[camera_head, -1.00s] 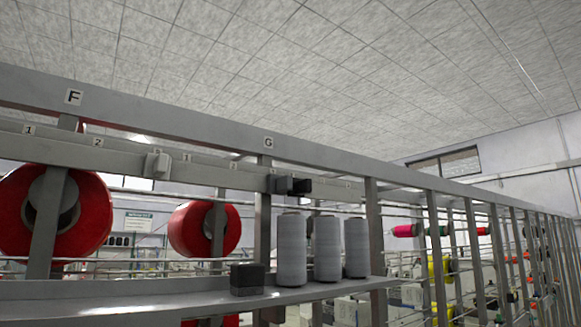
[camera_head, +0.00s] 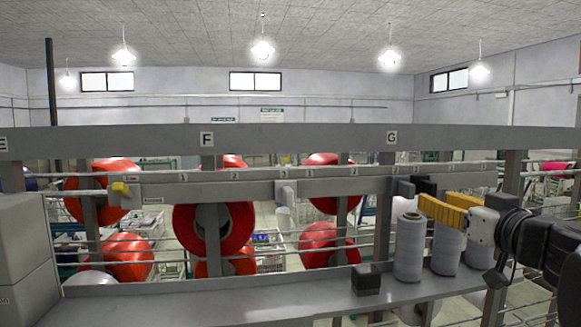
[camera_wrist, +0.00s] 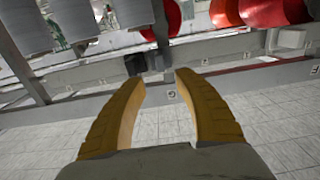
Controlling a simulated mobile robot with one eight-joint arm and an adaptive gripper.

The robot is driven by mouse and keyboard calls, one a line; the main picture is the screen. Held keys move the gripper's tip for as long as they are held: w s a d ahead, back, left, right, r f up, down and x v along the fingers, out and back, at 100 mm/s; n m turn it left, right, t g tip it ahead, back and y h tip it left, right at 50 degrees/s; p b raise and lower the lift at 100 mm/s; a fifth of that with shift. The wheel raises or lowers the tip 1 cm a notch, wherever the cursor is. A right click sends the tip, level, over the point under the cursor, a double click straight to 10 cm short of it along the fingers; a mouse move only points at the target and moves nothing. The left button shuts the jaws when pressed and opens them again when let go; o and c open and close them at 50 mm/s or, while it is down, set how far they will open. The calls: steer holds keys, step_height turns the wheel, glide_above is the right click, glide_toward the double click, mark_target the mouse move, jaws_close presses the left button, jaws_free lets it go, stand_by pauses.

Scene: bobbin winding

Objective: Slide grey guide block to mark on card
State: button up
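My gripper (camera_head: 436,201), with yellow fingers, is at the right of the head view, by the numbered rail (camera_head: 240,188) below label G. The fingers are apart and empty in the wrist view (camera_wrist: 161,79). Just beyond their tips sit a grey block (camera_wrist: 158,59) and a darker block (camera_wrist: 135,64), side by side on the rail; in the head view they are the grey block (camera_head: 404,187) and the dark block (camera_head: 426,185). A lighter grey block (camera_head: 286,192) is on the rail near number 3. I cannot pick out the marked card for certain.
Grey thread cones (camera_head: 409,247) stand on the shelf (camera_head: 220,305) below my gripper, close to the fingers. A dark cube (camera_head: 366,280) is left of them. A yellow-topped block (camera_head: 121,190) is on the rail's left. Large red spools (camera_head: 215,232) hang behind the rail.

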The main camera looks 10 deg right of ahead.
mark_target(412, 191)
steer(key=w+p, duration=0.2)
steer(key=w, duration=0.9)
steer(key=shift+a, duration=0.2)
steer(key=shift+s, duration=0.15)
jaws_close()
